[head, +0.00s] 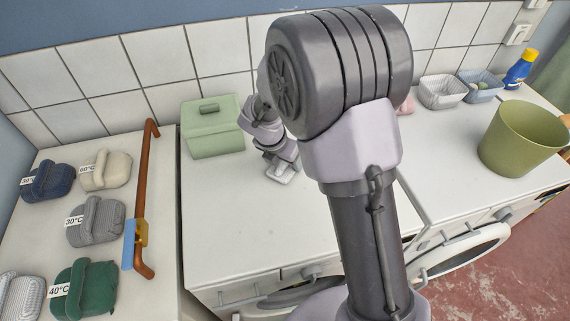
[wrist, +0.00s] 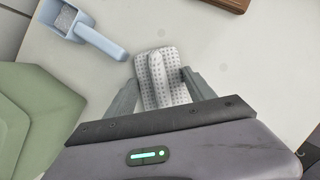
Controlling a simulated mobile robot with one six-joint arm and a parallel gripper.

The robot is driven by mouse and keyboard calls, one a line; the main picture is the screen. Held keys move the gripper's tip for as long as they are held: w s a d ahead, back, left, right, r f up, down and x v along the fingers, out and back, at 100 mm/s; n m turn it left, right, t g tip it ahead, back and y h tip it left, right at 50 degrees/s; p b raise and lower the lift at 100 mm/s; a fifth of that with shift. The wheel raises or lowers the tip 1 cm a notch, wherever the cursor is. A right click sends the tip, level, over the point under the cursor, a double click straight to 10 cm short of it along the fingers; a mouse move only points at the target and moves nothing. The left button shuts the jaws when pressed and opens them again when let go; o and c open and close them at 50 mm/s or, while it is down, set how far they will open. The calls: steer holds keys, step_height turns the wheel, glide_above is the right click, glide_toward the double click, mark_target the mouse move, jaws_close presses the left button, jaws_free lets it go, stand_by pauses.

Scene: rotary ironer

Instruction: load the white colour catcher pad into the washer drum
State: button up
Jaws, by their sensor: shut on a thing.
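The white colour catcher pad (wrist: 152,92), dotted with small holes and with a raised ridge along its middle, lies between the fingers of my gripper (wrist: 161,78) in the wrist view. My gripper is shut on it. In the head view my gripper (head: 283,170) is low over the white machine top, just right of the green lidded box (head: 213,130). The pad is small and partly hidden there. A round white door (head: 465,250) shows on the right machine's front. The left machine's front is mostly below the picture and behind my arm; I cannot see into a drum.
A blue scoop (wrist: 85,30) with white powder lies near the pad. Several coloured temperature-tagged bundles and a brown rail (head: 145,190) are at left. A green bucket (head: 522,138), two baskets and a blue bottle (head: 521,68) stand at right. The left machine top's front (head: 235,235) is clear.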

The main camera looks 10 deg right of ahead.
steer(key=o, duration=1.5)
steer(key=shift+f, duration=0.1)
steer(key=shift+c, duration=0.2)
